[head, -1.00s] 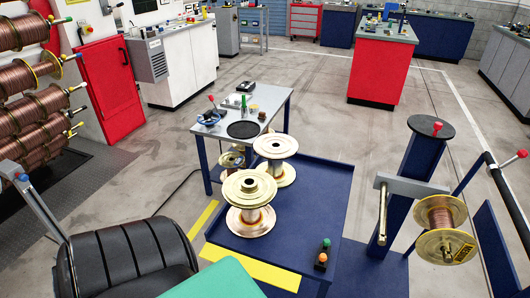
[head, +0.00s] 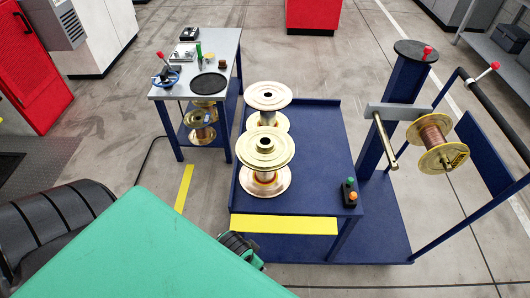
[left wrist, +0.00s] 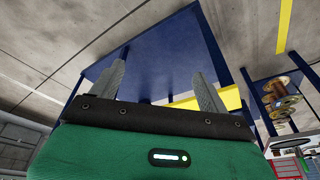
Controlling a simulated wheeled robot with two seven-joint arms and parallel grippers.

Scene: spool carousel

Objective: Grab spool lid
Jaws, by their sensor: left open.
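A gold spool with a gold lid-like top flange (head: 263,148) stands upright on the blue cart (head: 322,170). A second spool with a paler top flange (head: 268,96) stands just behind it. I cannot tell which flange is a loose lid. In the head view my green left arm fills the lower left and hides most of that gripper, below the cart's yellow front edge. My right gripper is not in view.
A grey table (head: 221,60) with a black disc (head: 208,85) and small tools stands behind left. A post with an arm holds a copper spool (head: 436,140) on the right. A button box (head: 350,192) sits on the cart's right front.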

